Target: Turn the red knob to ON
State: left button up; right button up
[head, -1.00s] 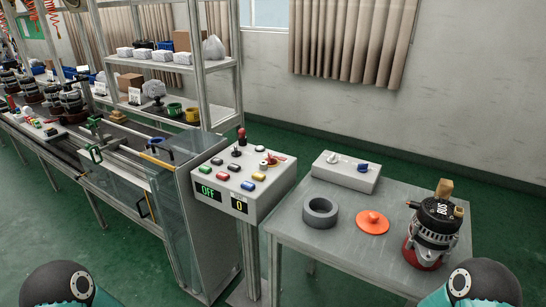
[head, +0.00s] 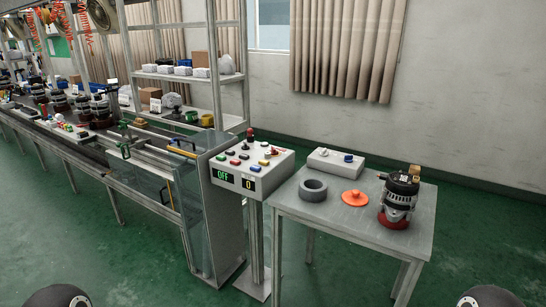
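The control panel (head: 226,178) stands on a post in the middle of the head view, left of the grey table. Its front display (head: 222,176) reads OFF, and a second display (head: 248,183) reads 0. A red-topped upright control (head: 250,134) stands at the panel's back. A small red and pale control (head: 270,146) sits near its right back, too small to read its setting. Several coloured buttons cover the sloped top. Neither gripper is in view; only rounded dark parts of my arms show at the bottom edge, well short of the panel.
The grey table (head: 345,216) right of the panel holds a switch box (head: 322,164), a grey ring (head: 313,190), an orange disc (head: 355,198) and an alternator (head: 399,199). The conveyor line (head: 110,150) runs along the left. The green floor in front is clear.

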aim_at(274, 152)
jog(key=u, duration=0.85)
jog(key=i, duration=2.05)
jog(key=z, duration=0.6)
